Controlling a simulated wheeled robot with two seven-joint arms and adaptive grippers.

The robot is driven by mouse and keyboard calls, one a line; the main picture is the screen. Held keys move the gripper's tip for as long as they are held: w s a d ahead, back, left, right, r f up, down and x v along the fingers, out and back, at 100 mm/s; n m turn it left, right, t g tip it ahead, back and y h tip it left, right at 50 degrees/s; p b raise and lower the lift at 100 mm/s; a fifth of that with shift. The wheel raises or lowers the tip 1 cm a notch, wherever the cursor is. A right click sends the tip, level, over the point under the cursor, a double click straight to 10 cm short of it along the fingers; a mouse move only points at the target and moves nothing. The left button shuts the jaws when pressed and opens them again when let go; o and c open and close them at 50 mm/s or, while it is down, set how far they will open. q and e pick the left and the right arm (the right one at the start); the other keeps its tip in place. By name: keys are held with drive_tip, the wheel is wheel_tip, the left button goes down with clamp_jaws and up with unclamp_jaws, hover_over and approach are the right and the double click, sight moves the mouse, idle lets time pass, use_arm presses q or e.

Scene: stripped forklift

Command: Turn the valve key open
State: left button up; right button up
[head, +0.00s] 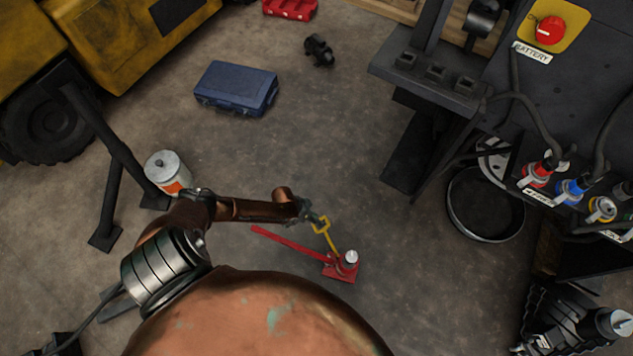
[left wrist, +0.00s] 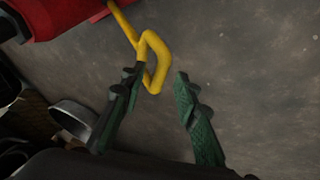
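The valve key is a yellow rod with a loop handle (head: 321,226). It stands tilted up from a red jack (head: 341,267) with a silver top and a long red lever on the floor. My left gripper (head: 314,214) is at the loop's upper end. In the left wrist view the green fingers of my left gripper (left wrist: 157,76) are spread apart. The yellow loop (left wrist: 164,47) lies at the fingertips, its lower end between them and close to the left finger. I cannot tell whether they touch. My right gripper is not in view.
A white and orange can (head: 165,170) and a dark stand are left of my arm. A blue case (head: 236,88) lies farther back. A dark forklift frame (head: 560,95) with hoses and coloured caps stands right, above a round pan (head: 486,235).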

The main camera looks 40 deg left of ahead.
use_arm(q)
drive_tip(key=shift+c, duration=0.3)
clamp_jaws()
